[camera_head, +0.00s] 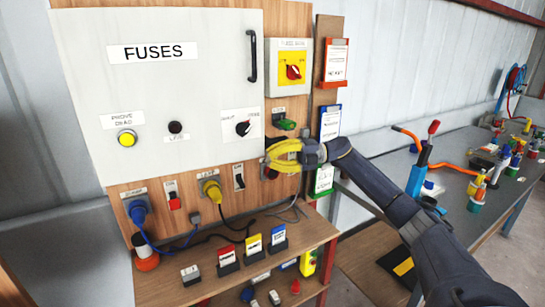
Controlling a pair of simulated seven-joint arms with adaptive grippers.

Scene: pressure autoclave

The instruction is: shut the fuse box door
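The fuse box door is a large white panel (200,85) labelled FUSES, with a black vertical handle (252,57) near its right edge. It lies close to the wooden backing board; I cannot tell whether a gap remains behind its edge. My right gripper (280,156), with yellow fingers, is just right of the door's lower right corner, below the handle. It covers part of the controls there. Nothing is clearly seen between its fingers, and their opening is too small to judge. My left gripper is not in view.
A red rotary switch (293,72) on a yellow plate sits right of the door. Blue (138,211) and yellow (212,190) plugs with cables are below it. A wooden shelf (165,290) juts out beneath. A cluttered grey bench (395,170) is at the right.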

